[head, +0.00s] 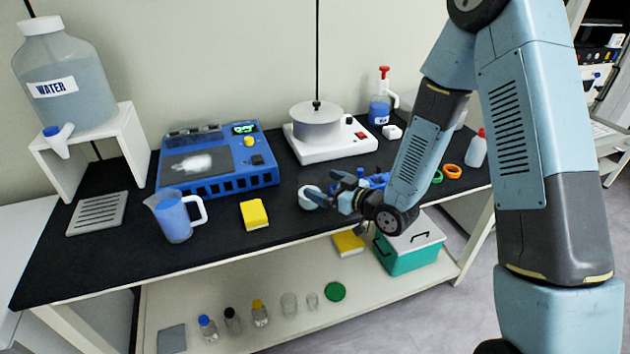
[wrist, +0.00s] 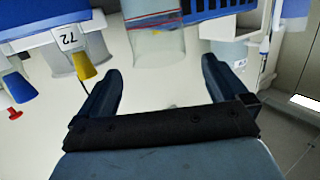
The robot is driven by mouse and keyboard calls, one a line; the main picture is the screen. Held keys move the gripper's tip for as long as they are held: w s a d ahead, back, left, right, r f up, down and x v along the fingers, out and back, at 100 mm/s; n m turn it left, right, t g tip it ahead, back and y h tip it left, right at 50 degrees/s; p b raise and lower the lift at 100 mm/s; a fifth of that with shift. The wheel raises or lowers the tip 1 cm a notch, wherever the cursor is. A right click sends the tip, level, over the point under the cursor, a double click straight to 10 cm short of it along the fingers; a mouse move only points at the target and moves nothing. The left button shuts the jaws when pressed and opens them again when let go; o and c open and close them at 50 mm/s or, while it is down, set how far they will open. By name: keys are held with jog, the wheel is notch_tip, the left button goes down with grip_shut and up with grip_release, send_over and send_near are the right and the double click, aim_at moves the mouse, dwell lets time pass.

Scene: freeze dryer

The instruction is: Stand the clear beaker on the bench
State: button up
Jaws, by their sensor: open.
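A clear, open cylinder that looks like the beaker (wrist: 154,42) shows at the top middle of the wrist view. It lies just beyond and between my fingertips, with a visible gap on both sides. In the head view, two small clear vessels stand on the lower shelf, a wider one (head: 289,303) and a narrower one (head: 312,299). I cannot tell whether either is that cylinder. My gripper (head: 343,192) is over the front part of the black bench (head: 120,258), open and holding nothing. It also shows in the wrist view (wrist: 161,66).
A pale round item (head: 307,199) is beside my gripper. The blue jug (head: 174,220), yellow sponge (head: 254,215), blue dryer (head: 217,178) and hotplate (head: 333,143) stand on the bench. Bare bench shows at the front left. A teal box (head: 410,254) and several bottles occupy the lower shelf.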

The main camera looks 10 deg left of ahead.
jog(key=shift+v, duration=2)
jog(key=w+d+r+m+t+h, duration=0.1)
jog(key=w+d+r+m+h, duration=0.1)
jog(key=d+r+h, duration=0.65)
jog(key=w+d+r+m+t+h, duration=0.1)
jog(key=w+d+r+m+h, duration=0.15)
jog(key=d+r, duration=0.6)
jog(key=s+d+r+m+g+h, duration=0.1)
jog(key=s+d+r+m, duration=0.1)
jog(key=s, duration=0.6)
jog(key=s+d+r+m+g+h, duration=0.1)
jog(key=s+d+r+m+g, duration=0.1)
jog(key=s+d, duration=0.5)
jog(key=s+d+r+m+g+h, duration=0.1)
jog(key=s+d+r+m, duration=0.2)
jog(key=s, duration=0.6)
notch_tip(320, 180, up, 3)
jog(key=shift+s+d+f+g, duration=0.2)
jog(key=shift+d+g, duration=0.1)
jog(key=shift+d, duration=0.6)
